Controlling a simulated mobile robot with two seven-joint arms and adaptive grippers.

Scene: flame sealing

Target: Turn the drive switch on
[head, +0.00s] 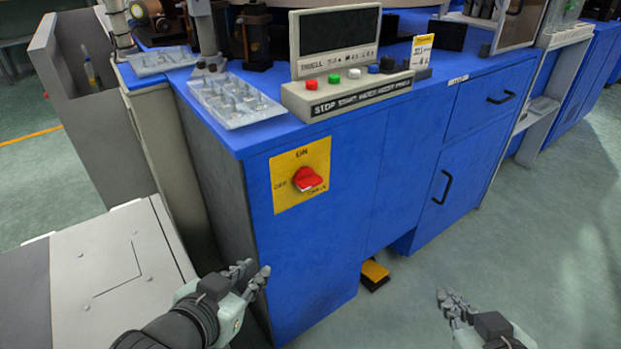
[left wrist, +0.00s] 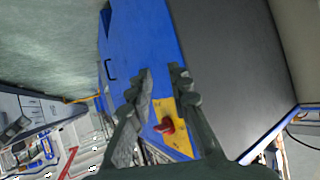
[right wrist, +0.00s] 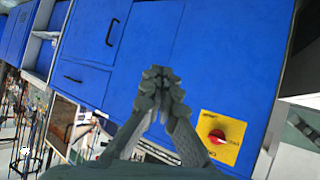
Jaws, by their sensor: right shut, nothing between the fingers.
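The drive switch (head: 307,179) is a red rotary knob on a yellow plate (head: 287,199) on the front of the blue cabinet. The plate reads ON at the top and OFF at the left; I cannot tell which mark the knob points to. The red knob also shows in the left wrist view (left wrist: 167,127) and the right wrist view (right wrist: 217,137). My left gripper (head: 254,272) is open and empty, below and left of the switch, apart from it. My right gripper (head: 456,304) is shut and empty, low and right of the switch, over the floor.
A control panel (head: 345,99) with several buttons and a dark screen stands on the blue cabinet (head: 353,160). Clear trays (head: 232,101) lie at its left. A yellow-black pedal (head: 374,274) is on the floor. A grey box (head: 102,275) stands at lower left. Floor at right is clear.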

